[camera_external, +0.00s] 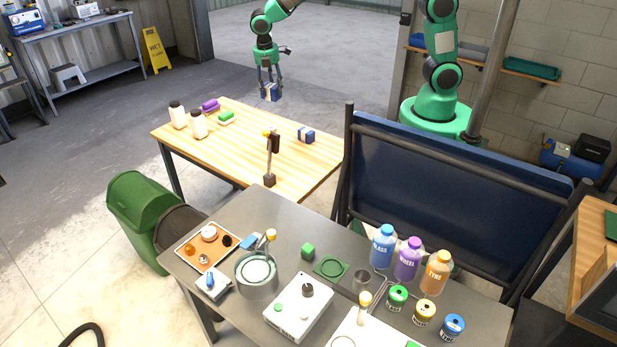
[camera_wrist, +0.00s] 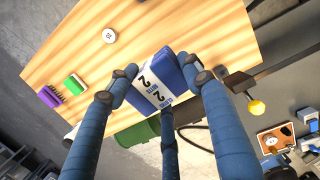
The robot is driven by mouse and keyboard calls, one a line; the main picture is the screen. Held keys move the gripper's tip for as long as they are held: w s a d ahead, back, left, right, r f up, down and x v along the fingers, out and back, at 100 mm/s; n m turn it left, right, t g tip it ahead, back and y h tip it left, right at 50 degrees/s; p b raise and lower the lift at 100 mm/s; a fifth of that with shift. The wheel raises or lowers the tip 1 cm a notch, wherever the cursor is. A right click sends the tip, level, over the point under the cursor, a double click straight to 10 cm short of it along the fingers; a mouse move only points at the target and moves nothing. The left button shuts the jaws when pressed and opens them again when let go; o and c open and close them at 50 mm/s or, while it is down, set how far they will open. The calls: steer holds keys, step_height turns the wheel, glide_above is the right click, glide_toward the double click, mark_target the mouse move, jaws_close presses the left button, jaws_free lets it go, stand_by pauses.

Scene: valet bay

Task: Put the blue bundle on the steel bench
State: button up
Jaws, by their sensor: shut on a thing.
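My gripper (camera_external: 270,90) is shut on a blue bundle (camera_external: 271,93), held in the air beyond the wooden table's far edge in the external view. In the wrist view the bundle (camera_wrist: 158,84) is blue with a white band marked "2", pinched between the fingers of my gripper (camera_wrist: 158,68). The steel bench (camera_external: 236,216) is the grey table in the foreground, far from my gripper.
The bench carries an orange tray (camera_external: 187,252), a pot (camera_external: 257,283), a white device (camera_external: 299,312), tall bottles (camera_external: 383,248) and several tins. A post (camera_external: 270,165) rises at the wooden table's near edge.

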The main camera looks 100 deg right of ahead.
steer(key=a+n, duration=0.1)
steer(key=a, duration=0.3)
steer(key=a+n, duration=0.2)
steer(key=a, duration=0.3)
steer(key=a+n+b, duration=0.1)
steer(key=a, duration=0.4)
steer(key=shift+s+n+t, duration=0.1)
steer(key=shift+n+t, duration=0.2)
steer(key=s+a+n+b, duration=0.1)
steer(key=s+a+n, duration=0.3)
steer(key=a, duration=0.6)
steer(key=s+a+n+t+b, duration=0.1)
steer(key=s+a+n, duration=0.35)
steer(key=a, duration=0.55)
steer(key=s+a+n+b, duration=0.1)
steer(key=s+a+n, duration=0.35)
steer(key=a, duration=0.55)
steer(key=shift+m, duration=0.6)
step_height(320, 180, down, 18)
steer(key=shift+w+a+f, duration=0.1)
steer(key=shift+w, duration=0.05)
steer(key=shift+w, duration=0.1)
